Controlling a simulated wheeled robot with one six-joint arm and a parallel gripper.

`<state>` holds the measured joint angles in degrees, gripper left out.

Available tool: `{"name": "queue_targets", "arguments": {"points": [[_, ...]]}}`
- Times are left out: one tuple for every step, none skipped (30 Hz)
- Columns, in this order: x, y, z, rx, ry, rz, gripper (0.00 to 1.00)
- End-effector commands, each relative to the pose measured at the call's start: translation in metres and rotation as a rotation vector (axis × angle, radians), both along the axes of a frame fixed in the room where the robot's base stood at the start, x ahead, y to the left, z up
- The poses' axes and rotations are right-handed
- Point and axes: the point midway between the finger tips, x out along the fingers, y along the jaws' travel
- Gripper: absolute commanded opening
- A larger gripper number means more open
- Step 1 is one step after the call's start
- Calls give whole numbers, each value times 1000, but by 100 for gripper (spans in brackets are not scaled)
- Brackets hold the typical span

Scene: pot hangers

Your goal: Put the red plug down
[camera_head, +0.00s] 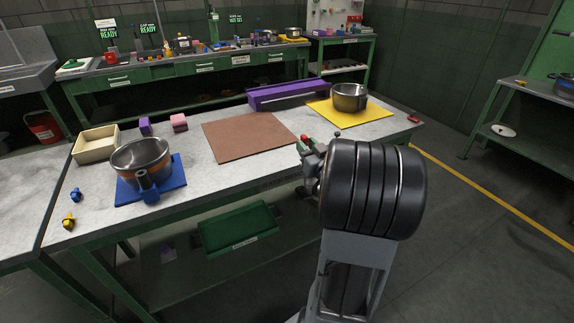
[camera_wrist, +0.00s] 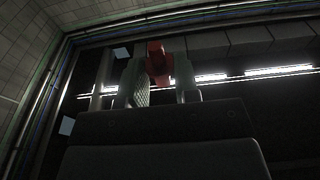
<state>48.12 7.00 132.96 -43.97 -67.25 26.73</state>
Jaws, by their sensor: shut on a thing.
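The red plug (camera_wrist: 157,62) is held between the two fingers of my gripper (camera_wrist: 160,82) in the wrist view. Its red body stands out at the fingertips against the dark ceiling. In the head view my gripper (camera_head: 307,146) is shut near the front edge of the workbench, in front of the brown mat. A small red part of the plug (camera_head: 304,138) shows at its tip there. My own arm hides part of the bench and most of the gripper's far side.
On the workbench (camera_head: 222,181) are a brown mat (camera_head: 248,136), a purple rack (camera_head: 287,94), and a dark pot (camera_head: 349,97) on a yellow mat (camera_head: 372,115). At left, a steel pot (camera_head: 141,156) sits on a blue mat (camera_head: 178,183) beside a cream bin (camera_head: 95,146). Bare bench surrounds the brown mat.

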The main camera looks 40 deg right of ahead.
Motion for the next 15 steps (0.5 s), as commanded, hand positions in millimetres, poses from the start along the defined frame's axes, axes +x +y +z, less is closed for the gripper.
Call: {"name": "queue_targets", "arguments": {"points": [[15,1,-9,2,2,6,7],[23,1,-13,3,3,7,7],[34,0,-17,3,3,6,7],[42,0,-21,3,3,6,7],[49,-1,-24,3,3,5,7],[59,-1,-28,1,2,6,7],[65,-2,-34,3,3,4,7],[69,-2,-41,4,3,4,7],[74,-3,-48,2,4,4,7],[78,-3,-52,3,3,3,7],[82,-4,-57,3,3,3,7],[86,-3,-61,2,1,4,7],[89,-4,-65,1,1,4,7],[92,-4,-68,1,1,3,7],[95,-4,-71,1,0,2,7]]}}
